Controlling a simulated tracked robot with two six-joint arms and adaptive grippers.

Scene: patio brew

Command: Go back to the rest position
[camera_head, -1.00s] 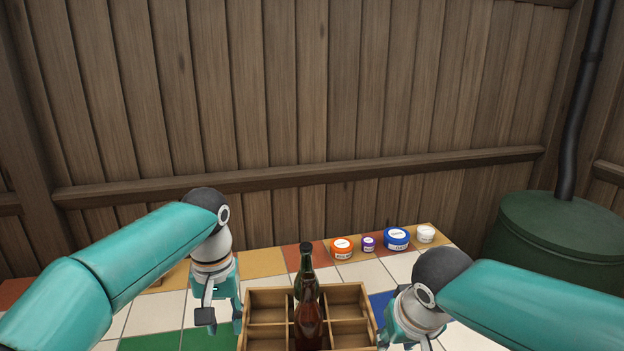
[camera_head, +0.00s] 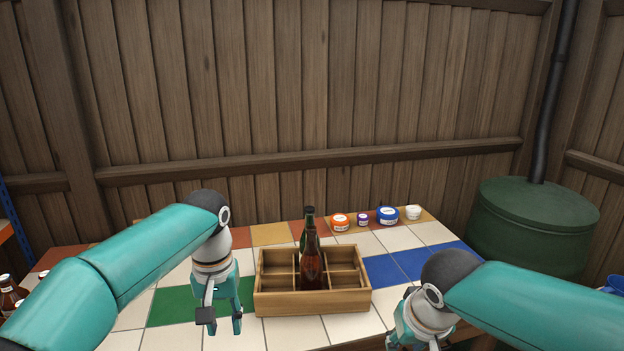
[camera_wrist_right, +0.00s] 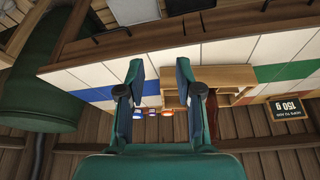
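A wooden divided crate (camera_head: 312,304) stands on the tiled table (camera_head: 160,285) in the middle of the head view. A brown bottle (camera_head: 311,262) stands upright in it, and a dark green bottle (camera_head: 303,238) shows partly behind that one. My left gripper (camera_head: 221,328) hangs open and empty, left of the crate and apart from it. My right gripper is at the lower right of the head view, with its fingertips mostly cut off. In the right wrist view, this right gripper (camera_wrist_right: 160,72) has its fingers wide apart with nothing between them; the crate (camera_wrist_right: 225,77) lies beyond.
Orange (camera_head: 340,222), purple (camera_head: 363,219), blue (camera_head: 387,215) and white (camera_head: 412,212) tubs line the table's back edge. A green barrel (camera_head: 530,235) stands at the right. Brown bottles (camera_head: 12,293) show at the far left. A dark sign (camera_wrist_right: 288,109) shows in the wrist view.

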